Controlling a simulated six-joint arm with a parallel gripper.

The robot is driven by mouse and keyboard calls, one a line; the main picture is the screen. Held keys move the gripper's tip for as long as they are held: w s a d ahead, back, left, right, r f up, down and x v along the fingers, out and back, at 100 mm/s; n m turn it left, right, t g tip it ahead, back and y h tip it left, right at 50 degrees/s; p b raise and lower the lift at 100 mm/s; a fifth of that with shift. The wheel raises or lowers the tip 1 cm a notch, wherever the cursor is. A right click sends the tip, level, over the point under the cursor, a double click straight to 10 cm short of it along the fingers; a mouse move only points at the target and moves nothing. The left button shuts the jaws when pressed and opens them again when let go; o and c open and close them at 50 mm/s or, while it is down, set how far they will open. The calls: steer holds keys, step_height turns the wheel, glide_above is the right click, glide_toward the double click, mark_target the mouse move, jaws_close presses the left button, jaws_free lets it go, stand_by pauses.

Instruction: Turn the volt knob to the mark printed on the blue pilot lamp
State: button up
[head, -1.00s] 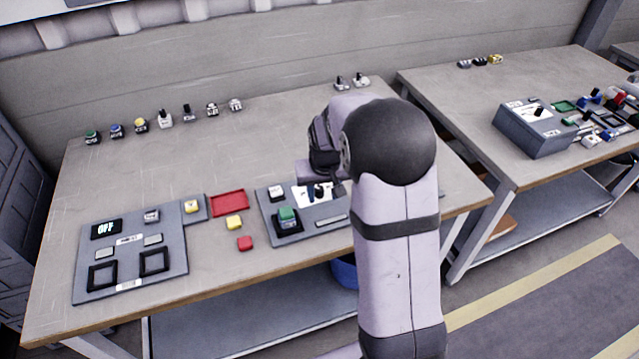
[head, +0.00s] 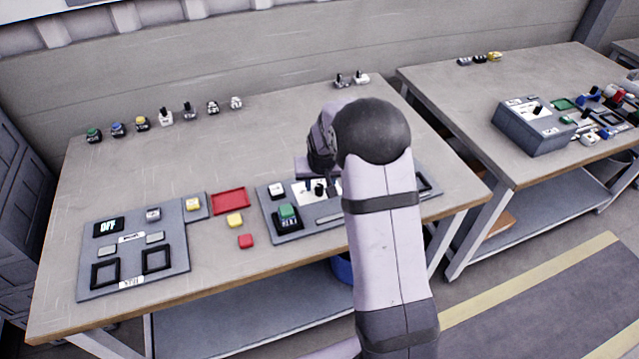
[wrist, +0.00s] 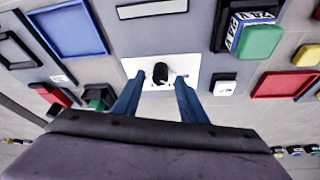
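A black knob (wrist: 160,72) stands on a white dial plate (wrist: 206,64) in the wrist view; the plate also shows in the head view (head: 302,188) on the middle grey panel. My gripper (wrist: 158,79) is open above the panel, one blue finger on each side of the knob. I cannot tell whether the fingers touch it. The dial's marks are too small to read. A small blue-topped lamp (head: 117,130) stands in the row at the back left of the bench; its printed mark is not readable.
A green button block (head: 288,215) sits beside the dial on the panel. A red tray (head: 230,201), a yellow cap (head: 235,220) and a red cap (head: 246,241) lie left of it. Another grey panel (head: 180,262) lies at the front left.

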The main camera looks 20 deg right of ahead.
steer(key=shift+w+d+f, duration=0.1)
steer(key=shift+w+f, duration=0.1)
steer(key=shift+f, duration=0.4)
steer(key=shift+c, duration=0.3)
jaws_close()
